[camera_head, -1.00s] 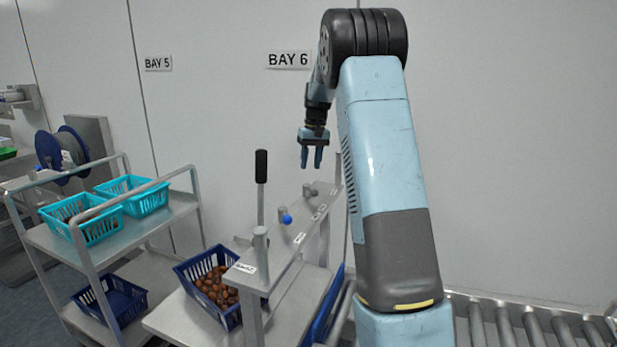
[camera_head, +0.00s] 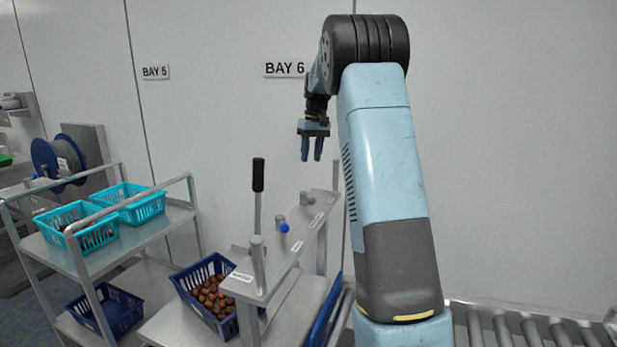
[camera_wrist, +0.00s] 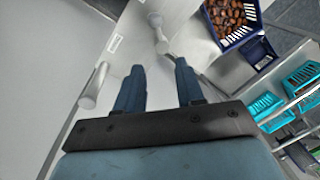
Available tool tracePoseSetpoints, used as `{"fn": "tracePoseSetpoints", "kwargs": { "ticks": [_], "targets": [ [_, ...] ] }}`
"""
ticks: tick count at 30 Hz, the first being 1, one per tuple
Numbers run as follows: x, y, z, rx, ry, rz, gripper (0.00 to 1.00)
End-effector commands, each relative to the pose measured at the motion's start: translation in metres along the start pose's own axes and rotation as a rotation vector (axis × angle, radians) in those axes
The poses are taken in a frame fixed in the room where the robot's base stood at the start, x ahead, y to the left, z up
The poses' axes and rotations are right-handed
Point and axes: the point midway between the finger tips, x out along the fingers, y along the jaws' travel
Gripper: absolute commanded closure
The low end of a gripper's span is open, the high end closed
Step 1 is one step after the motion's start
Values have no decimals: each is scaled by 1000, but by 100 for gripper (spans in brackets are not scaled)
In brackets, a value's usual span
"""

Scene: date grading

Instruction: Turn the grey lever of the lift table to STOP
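The lift table's control rail (camera_head: 318,219) stands left of my arm in the head view. Along it are a short grey lever (camera_head: 306,199) at the far end, a blue knob (camera_head: 283,227) and a near grey post (camera_head: 257,264). The labels are too small to read, so I cannot tell where STOP is. My gripper (camera_head: 311,159) points down above the far part of the rail, apart from the grey lever. In the wrist view my gripper (camera_wrist: 160,75) is open and empty. A grey cylinder (camera_wrist: 96,84) lies left of its fingers, and a rounded grey fitting (camera_wrist: 159,38) is beyond them.
A tall black-handled lever (camera_head: 258,176) rises near the rail's near end. A blue crate of dates (camera_head: 190,283) sits on the table. A cart with turquoise baskets (camera_head: 140,208) stands left. A roller conveyor (camera_head: 520,328) runs at lower right.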

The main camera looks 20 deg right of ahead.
Motion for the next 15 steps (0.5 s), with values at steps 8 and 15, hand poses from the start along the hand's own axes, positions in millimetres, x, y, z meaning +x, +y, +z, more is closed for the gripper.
{"fn": "tracePoseSetpoints", "kwargs": {
  "ticks": [8,15],
  "targets": [
    [14,1,2,-74,-11,-1,62],
    [54,1,3,-73,-12,-1,62]
  ]
}}
